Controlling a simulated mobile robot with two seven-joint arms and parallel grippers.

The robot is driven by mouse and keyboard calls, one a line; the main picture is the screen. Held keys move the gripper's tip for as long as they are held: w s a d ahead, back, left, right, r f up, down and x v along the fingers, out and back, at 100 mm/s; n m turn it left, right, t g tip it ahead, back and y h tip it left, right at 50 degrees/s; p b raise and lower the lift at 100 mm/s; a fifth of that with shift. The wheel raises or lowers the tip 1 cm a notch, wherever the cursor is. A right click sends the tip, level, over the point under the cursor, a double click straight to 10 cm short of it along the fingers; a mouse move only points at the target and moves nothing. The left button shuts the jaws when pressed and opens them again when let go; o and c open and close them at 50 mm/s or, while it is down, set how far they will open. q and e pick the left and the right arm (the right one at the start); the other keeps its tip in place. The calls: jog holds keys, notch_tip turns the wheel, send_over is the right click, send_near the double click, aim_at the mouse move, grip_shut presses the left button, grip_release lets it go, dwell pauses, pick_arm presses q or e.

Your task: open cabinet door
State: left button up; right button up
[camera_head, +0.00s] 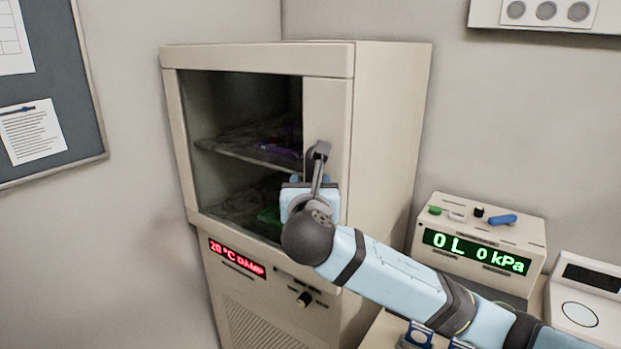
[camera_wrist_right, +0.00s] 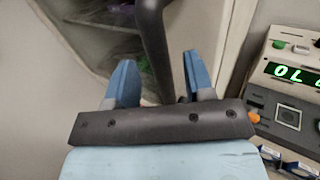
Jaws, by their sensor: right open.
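The beige cabinet (camera_head: 385,130) stands in the corner, and its glass-fronted door (camera_head: 328,110) looks shut, its frame in line with the body. A dark grey handle (camera_head: 319,153) is on the right side of the door frame. My right gripper (camera_head: 310,184) is at the handle's lower part, partly hidden by my own wrist. In the right wrist view the gripper (camera_wrist_right: 159,65) is open, with the handle (camera_wrist_right: 154,40) running between its two blue fingers. Whether either finger touches the handle I cannot tell. My left gripper is not in view.
A device reading "0 L 0 kPa" (camera_head: 478,235) stands right of the cabinet, with a white instrument (camera_head: 585,300) beside it. A red display (camera_head: 237,258) and knob (camera_head: 304,299) sit below the door. A notice board (camera_head: 60,85) hangs on the left wall.

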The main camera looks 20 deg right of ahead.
jog(key=shift+x, duration=1.45)
jog(key=shift+c, duration=0.2)
grip_shut()
jog(key=shift+a, duration=0.1)
